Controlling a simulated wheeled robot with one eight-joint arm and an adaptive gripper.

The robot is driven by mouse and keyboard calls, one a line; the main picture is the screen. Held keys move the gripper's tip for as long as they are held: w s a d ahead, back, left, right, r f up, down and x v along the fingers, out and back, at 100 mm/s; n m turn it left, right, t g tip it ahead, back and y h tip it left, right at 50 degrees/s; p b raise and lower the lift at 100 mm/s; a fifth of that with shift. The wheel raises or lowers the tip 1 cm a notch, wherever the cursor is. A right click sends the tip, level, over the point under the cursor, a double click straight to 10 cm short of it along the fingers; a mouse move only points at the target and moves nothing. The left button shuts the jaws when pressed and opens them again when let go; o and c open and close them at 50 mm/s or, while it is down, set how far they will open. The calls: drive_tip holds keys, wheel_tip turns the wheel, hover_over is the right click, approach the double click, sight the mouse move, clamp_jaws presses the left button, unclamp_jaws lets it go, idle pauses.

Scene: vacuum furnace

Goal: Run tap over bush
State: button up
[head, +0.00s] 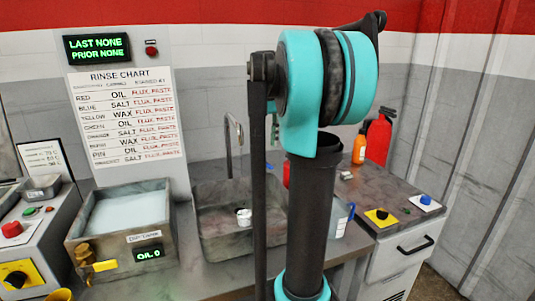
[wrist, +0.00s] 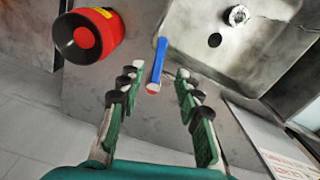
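The bush (head: 244,217), a small pale ring-like part, sits in the metal sink (head: 210,238). It also shows in the wrist view (wrist: 237,15), near the dark drain hole. The tap (head: 233,130) is a thin curved grey spout above the sink in the head view; I see no water from it. In the wrist view my gripper (wrist: 159,75) is open, its green-padded fingers apart. A blue bar with a red end (wrist: 157,65) lies between and just beyond the fingertips; I cannot tell whether it is the tap's lever. My arm hides part of the sink's right side.
A red cylinder with a dark open top (wrist: 88,35) stands left of the gripper. A liquid-filled tank (head: 122,212) with a brass valve is left of the sink. A rinse chart (head: 127,120) hangs behind. A bottle (head: 360,147) and extinguisher (head: 378,138) stand right.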

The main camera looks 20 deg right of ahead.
wheel_tip(320, 180, up, 5)
hover_over(265, 163)
drive_tip(key=s, duration=0.1)
drive_tip(key=shift+d+f, duration=0.1)
drive_tip(key=shift+d, duration=0.2)
drive_tip(key=shift+c, duration=0.2)
idle(0.3)
